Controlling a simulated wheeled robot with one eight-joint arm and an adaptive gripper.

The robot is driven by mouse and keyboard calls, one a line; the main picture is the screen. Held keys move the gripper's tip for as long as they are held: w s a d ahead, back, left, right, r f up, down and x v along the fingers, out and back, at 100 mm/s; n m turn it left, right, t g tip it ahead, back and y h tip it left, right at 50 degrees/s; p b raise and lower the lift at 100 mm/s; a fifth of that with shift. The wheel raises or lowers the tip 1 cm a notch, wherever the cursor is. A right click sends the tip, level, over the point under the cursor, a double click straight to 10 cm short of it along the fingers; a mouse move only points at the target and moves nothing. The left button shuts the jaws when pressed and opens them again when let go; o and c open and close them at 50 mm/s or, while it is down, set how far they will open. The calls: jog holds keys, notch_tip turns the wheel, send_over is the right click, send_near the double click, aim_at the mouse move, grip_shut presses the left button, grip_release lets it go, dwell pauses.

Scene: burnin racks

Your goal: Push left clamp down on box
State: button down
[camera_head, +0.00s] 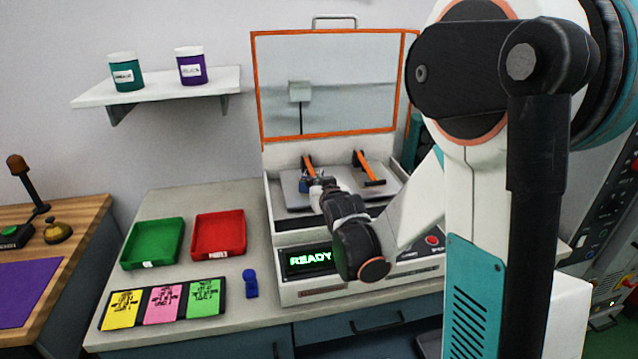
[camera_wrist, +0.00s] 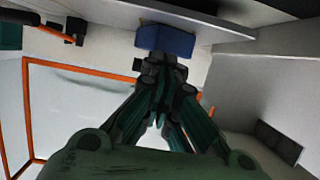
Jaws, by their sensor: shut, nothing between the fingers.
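The box (camera_head: 345,281) is a white test unit with its orange-framed lid (camera_head: 327,85) raised and a green READY display. The left clamp (camera_head: 308,164) has an orange handle standing up at a tilt; its lower part is hidden behind my gripper. The right clamp (camera_head: 368,167) has a similar orange handle, leaning to the right. My gripper (camera_head: 318,183) is inside the box, low in front of the left clamp. In the wrist view my gripper (camera_wrist: 160,65) is shut and empty, with its tips close to a blue block (camera_wrist: 166,40). I cannot tell whether they touch.
A green tray (camera_head: 153,243) and a red tray (camera_head: 218,235) stand left of the box. Colored cards (camera_head: 163,302) and a small blue object (camera_head: 250,283) lie in front. A shelf (camera_head: 160,88) holds two jars. My arm hides the right side.

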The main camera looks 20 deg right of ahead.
jog(key=shift+f, duration=0.25)
dwell(0.4)
jog(key=v, duration=1.2)
jog(key=shift+s+r, duration=0.1)
jog(key=shift+a, duration=0.15)
